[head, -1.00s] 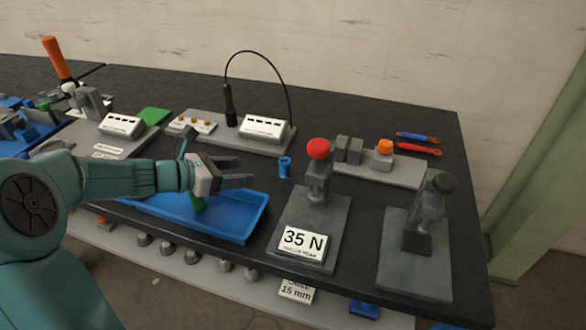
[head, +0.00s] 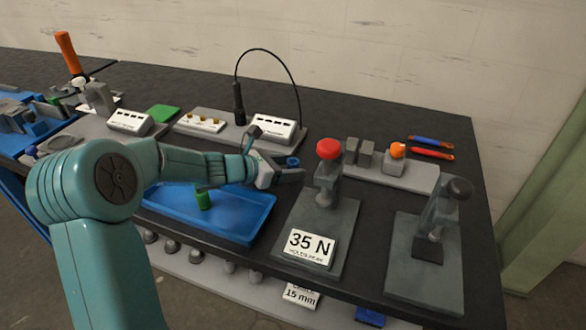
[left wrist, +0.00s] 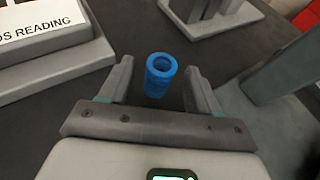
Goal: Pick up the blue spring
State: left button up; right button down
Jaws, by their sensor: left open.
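The blue spring (left wrist: 160,75) stands upright on the dark bench top. In the left wrist view it lies between the two open fingers of my left gripper (left wrist: 158,88), with gaps on both sides. In the head view the top of the blue spring (head: 293,162) shows just behind the fingers of my left gripper (head: 292,170), which hide its lower part. My left gripper is open and empty. My right gripper is not in view.
A blue tray (head: 240,228) with a green cylinder (head: 203,199) is below my left arm. A press with a red knob (head: 328,149) stands close to the right of the gripper. A white-labelled box (head: 273,127) is behind the spring.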

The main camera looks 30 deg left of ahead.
aim_at(298, 166)
pick_arm(q)
jog(key=x, duration=0.3)
jog(key=shift+w+d+f, duration=0.1)
jog(key=shift+w+f, duration=0.05)
jog(key=shift+w, duration=0.1)
jog(key=shift+s, duration=0.1)
